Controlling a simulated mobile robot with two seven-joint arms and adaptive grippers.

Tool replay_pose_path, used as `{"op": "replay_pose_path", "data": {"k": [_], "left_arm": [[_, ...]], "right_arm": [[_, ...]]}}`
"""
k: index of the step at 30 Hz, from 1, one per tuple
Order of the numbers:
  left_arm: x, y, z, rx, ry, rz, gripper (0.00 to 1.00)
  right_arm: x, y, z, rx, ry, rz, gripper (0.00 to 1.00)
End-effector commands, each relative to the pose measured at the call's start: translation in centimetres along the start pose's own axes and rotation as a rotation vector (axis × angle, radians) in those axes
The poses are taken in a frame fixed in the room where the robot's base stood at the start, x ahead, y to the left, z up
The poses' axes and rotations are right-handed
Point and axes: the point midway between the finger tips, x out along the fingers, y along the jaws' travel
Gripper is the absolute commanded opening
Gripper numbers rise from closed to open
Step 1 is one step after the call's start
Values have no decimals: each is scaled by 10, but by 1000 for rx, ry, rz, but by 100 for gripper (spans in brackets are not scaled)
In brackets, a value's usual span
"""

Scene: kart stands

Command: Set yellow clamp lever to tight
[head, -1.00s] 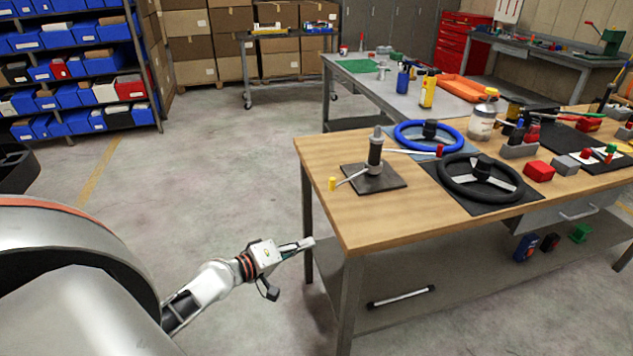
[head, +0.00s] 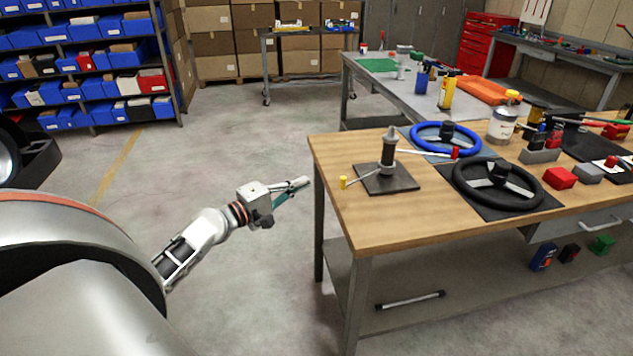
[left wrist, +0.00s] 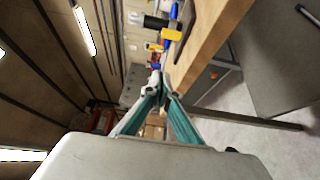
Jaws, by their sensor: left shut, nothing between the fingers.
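The yellow clamp lever (head: 343,183) is a thin silver arm with a yellow knob on its end. It reaches left and forward from a dark post (head: 388,155) on a black plate (head: 405,180) near the left end of the wooden table. A second lever (head: 455,153) with a red knob points right from the same post. My left gripper (head: 303,183) is shut and empty, just left of the table edge and apart from the yellow knob. In the left wrist view its fingertips (left wrist: 160,84) meet, and a yellow knob (left wrist: 152,47) shows beyond them. My right gripper is out of view.
The wooden table (head: 350,222) has a sharp left edge close to my gripper. A black steering wheel (head: 497,184) and a blue one (head: 446,137) lie right of the post. The floor left of the table is clear.

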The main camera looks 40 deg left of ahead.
Motion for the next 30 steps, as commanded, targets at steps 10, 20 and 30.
{"op": "replay_pose_path", "data": {"k": [10,20,30], "left_arm": [[55,3,0,0,1,3,0],[93,1,6,-1,-2,-1,0],[80,1,36,-1,-1,-1,0]], "right_arm": [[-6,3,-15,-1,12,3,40],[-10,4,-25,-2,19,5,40],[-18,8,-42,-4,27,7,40]]}}
